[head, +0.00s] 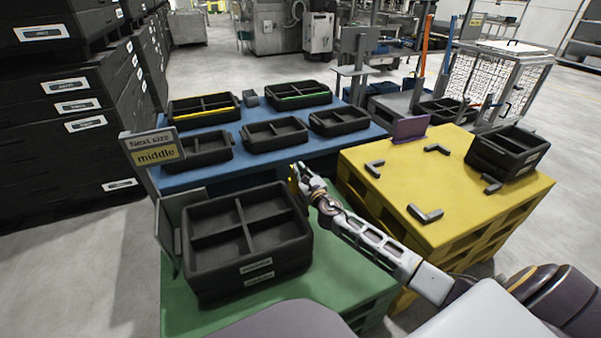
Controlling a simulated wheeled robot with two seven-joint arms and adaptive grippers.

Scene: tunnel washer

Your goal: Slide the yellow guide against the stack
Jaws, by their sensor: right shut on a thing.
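A stack of black divided trays (246,240) sits on the green pallet (335,290) in front of me. The yellow guide (293,187) shows as a small narrow yellow piece at the stack's back right corner, mostly hidden by my right gripper. My right gripper (299,177) comes in from the right and is shut on the yellow guide. I cannot tell whether the guide touches the stack or stands slightly apart. My left gripper is not in view.
A grey upright plate (172,218) stands left of the stack. A sign reading "Next size middle" (155,149) is behind it. The blue pallet (250,151) holds several black trays. The yellow pallet (392,163) has corner brackets and black trays (508,150), with free room in its middle.

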